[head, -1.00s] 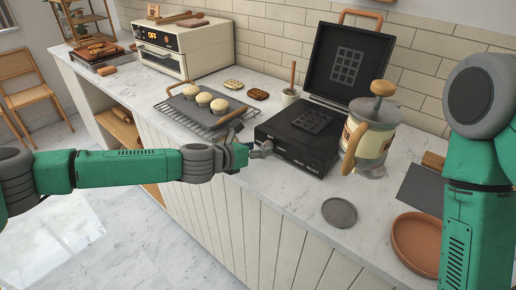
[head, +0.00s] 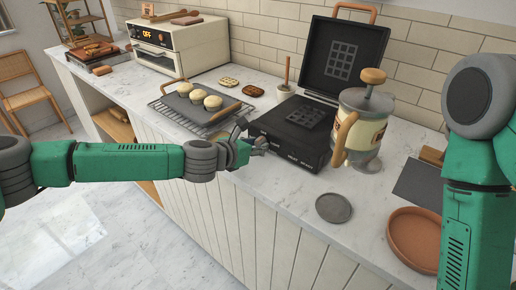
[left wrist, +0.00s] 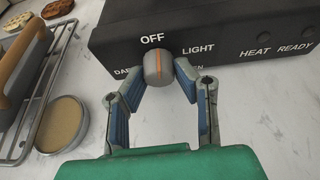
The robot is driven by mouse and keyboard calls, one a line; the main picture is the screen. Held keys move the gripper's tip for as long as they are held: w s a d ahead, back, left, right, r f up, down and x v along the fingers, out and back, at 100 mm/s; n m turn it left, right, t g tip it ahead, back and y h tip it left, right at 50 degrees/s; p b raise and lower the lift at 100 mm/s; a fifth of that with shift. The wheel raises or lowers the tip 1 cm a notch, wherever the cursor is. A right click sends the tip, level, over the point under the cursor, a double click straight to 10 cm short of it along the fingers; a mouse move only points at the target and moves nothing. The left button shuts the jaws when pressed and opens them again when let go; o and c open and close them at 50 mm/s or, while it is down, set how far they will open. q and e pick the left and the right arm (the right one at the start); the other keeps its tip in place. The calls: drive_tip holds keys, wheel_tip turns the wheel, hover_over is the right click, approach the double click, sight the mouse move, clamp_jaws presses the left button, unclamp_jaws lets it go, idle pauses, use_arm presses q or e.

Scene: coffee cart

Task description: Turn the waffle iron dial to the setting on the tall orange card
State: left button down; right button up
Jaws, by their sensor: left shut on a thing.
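The black waffle iron (head: 285,140) stands open on the counter, with its lid (head: 342,62) raised. Its grey dial (left wrist: 158,68) has an orange line that points up, roughly at OFF, in the left wrist view. LIGHT is printed to its right; the lower labels are partly hidden. My left gripper (head: 258,144) is at the iron's front left, its two fingers shut on the dial's sides. My right gripper is out of view.
A wire rack (head: 205,110) with muffins stands left of the iron, and a cream oven (head: 180,45) behind it. A press-type pot (head: 362,130) is close on the right. A grey disc (head: 333,208) and a terracotta dish (head: 413,238) lie in front on the right.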

use_arm(q)
drive_tip(key=shift+s+d+f+m+b, duration=0.1)
drive_tip(key=shift+d+m+b, duration=0.05)
drive_tip(key=shift+m+b, duration=0.45)
drive_tip(key=shift+m+t+y+b, duration=0.5)
drive_tip(key=shift+m+y+b, duration=0.1)
drive_tip(key=shift+m+b, duration=0.35)
drive_tip(key=shift+m, duration=0.05)
drive_tip(key=c, duration=1.3)
unclamp_jaws()
drive_tip(key=shift+t, duration=0.3)
drive_tip(key=shift+a, duration=0.2)
drive_tip(key=v, duration=1.2)
drive_tip(key=shift+d, duration=0.15)
